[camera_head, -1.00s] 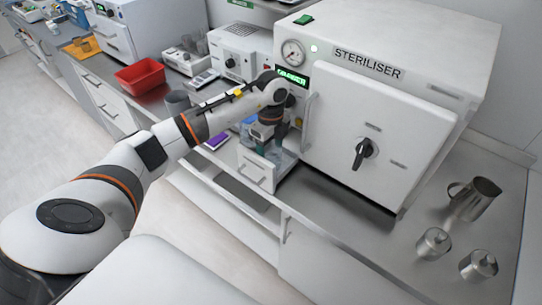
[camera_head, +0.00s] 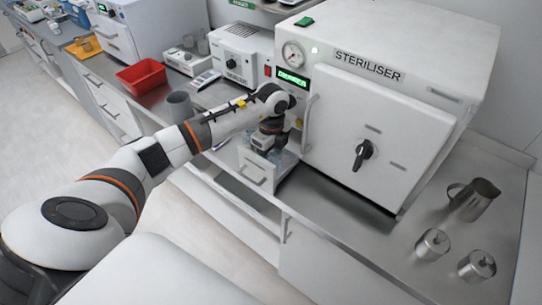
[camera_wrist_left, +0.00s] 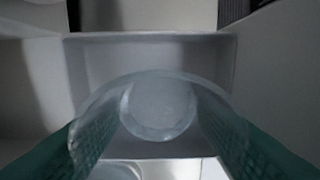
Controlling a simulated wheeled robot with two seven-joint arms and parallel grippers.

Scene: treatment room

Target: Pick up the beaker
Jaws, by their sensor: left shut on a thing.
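The beaker (camera_wrist_left: 158,108) is clear glass. In the left wrist view it stands between the two green finger pads, with its round base showing beyond its rim. My left gripper (camera_wrist_left: 160,135) is shut on the beaker from above. My right gripper is in neither view.
The white steriliser (camera_head: 365,130) stands close to the right of the left gripper. A grey cup (camera_head: 180,106) and a red tray (camera_head: 143,76) are on the counter at left. A metal jug (camera_head: 474,200) and two lidded pots stand at right.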

